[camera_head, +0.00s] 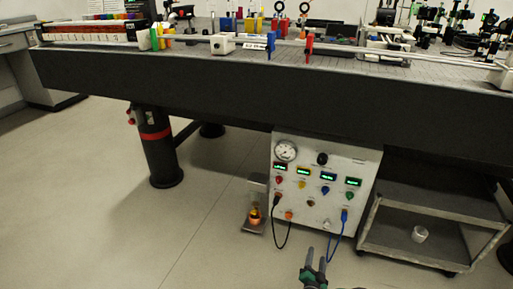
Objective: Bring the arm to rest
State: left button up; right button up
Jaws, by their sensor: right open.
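My right gripper (315,262) shows at the bottom edge of the head view, right of centre. Its two dark fingers point up and stand apart, with nothing between them. It appears in front of the floor, below the control box (325,170) in the picture. The rest of its arm is mostly cut off by the lower edge. My left gripper is not in view.
A long dark optical bench (250,100) crosses the top, bearing rails, coloured holders and optics. A grey cart (410,246) holds a white cup (419,234). Floor at left is clear.

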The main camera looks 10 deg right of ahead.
jog(key=w+a+r+n+y+p, duration=0.2)
jog(key=w+a+r+n+y, duration=0.3)
jog(key=r, duration=0.4)
jog(key=s+a+r+n+g+y+p, duration=0.3)
jog(key=a+r+n+g+p, duration=0.15)
jog(key=a+r, duration=0.65)
jog(key=s+r+n+g+p, duration=0.2)
jog(key=s+r+g, duration=0.2)
jog(key=s+r, duration=0.85)
jog(key=s+r+n+g+p, duration=0.25)
jog(key=s+r+g, duration=0.25)
jog(key=s, duration=1.5)
notch_tip(320, 180, up, 37)
jog(key=p, duration=3.8)
jog(key=shift+w+r+m, duration=0.2)
jog(key=shift+w+m, duration=0.05)
jog(key=shift+m, duration=0.05)
jog(key=shift+t, duration=0.25)
